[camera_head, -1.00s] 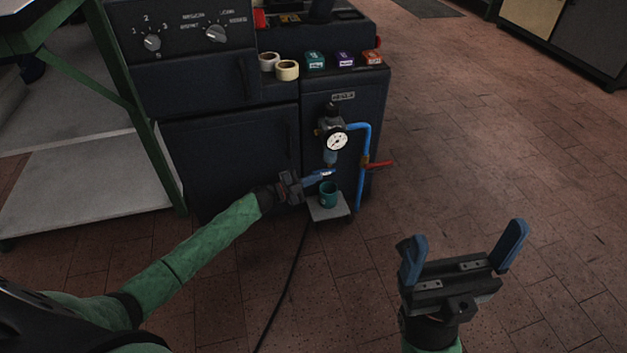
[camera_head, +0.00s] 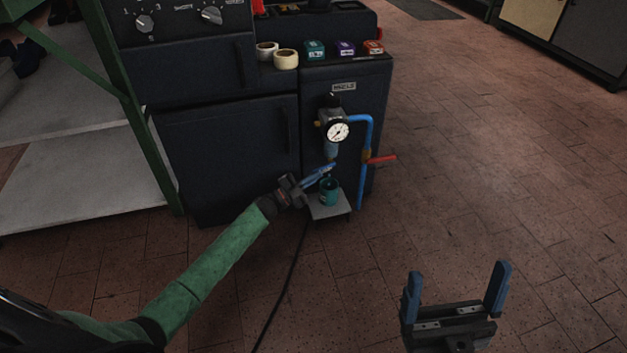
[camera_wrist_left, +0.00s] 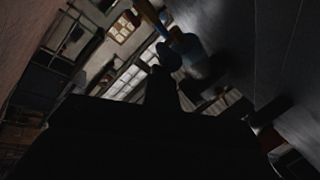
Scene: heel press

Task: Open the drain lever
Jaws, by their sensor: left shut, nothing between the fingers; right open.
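A regulator with a round white gauge (camera_head: 338,132) is on the front of the dark machine, with a blue-grey bowl (camera_head: 331,150) under it. The drain lever cannot be made out clearly under the bowl. My left gripper (camera_head: 329,169) is shut and empty, its blue fingertips just below the bowl and above a teal cup (camera_head: 329,190). Whether it touches anything cannot be told. The left wrist view is dark and shows the bluish bowl (camera_wrist_left: 190,46) above the fingers. My right gripper (camera_head: 456,290) is open and empty at the lower right, far from the machine.
The cup stands on a small grey shelf (camera_head: 331,209). A blue pipe (camera_head: 369,130) with a red valve handle (camera_head: 382,159) runs right of the gauge. Tape rolls (camera_head: 286,59) and small boxes stand on the machine's ledge. A black cable hangs to the floor. The floor at right is clear.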

